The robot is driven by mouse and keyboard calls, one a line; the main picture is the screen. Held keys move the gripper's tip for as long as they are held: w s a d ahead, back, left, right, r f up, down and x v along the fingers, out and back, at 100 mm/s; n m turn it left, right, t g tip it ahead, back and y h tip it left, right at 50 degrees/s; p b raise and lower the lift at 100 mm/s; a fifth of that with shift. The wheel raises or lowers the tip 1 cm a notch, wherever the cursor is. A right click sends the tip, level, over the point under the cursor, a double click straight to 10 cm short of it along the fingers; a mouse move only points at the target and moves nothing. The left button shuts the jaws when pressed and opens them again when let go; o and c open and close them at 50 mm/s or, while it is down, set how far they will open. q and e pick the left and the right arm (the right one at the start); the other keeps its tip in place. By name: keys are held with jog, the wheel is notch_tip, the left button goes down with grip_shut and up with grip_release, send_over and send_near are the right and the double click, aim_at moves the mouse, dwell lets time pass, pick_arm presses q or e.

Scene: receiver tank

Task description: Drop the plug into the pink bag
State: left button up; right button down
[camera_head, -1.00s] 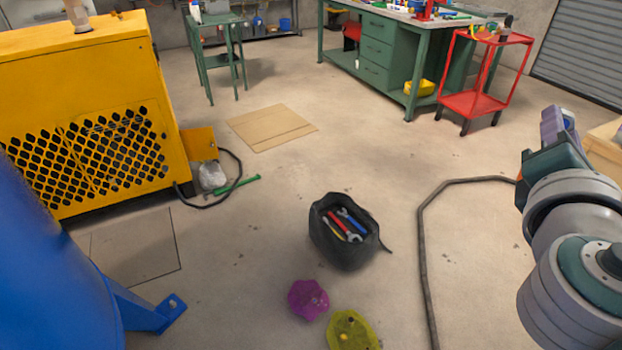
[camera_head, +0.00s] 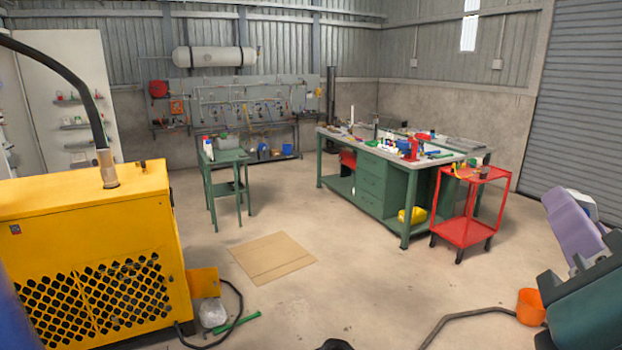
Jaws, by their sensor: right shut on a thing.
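My right gripper (camera_head: 575,240) is at the right edge, high above the floor. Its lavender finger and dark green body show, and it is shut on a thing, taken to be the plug. Only a pale bit shows behind the finger, so its shape is mostly hidden. The pink bag is out of view now; a second ago it showed as a magenta bag on the floor, low in the middle. My left gripper is not in view.
A black bag's rim (camera_head: 335,345) just shows at the bottom edge. A dark hose (camera_head: 465,316) and an orange bucket (camera_head: 531,306) are at lower right. A yellow machine (camera_head: 90,225) stands left. A green workbench (camera_head: 385,190) and red cart (camera_head: 466,215) stand back right. Mid floor is clear around flat cardboard (camera_head: 272,257).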

pick_arm(q)
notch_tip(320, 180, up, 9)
jog(key=p, duration=0.6)
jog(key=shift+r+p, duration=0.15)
jog(key=shift+p, duration=0.2)
pick_arm(e)
jog(key=s+r, duration=0.4)
jog(key=r, duration=0.8)
jog(key=shift+a, duration=0.35)
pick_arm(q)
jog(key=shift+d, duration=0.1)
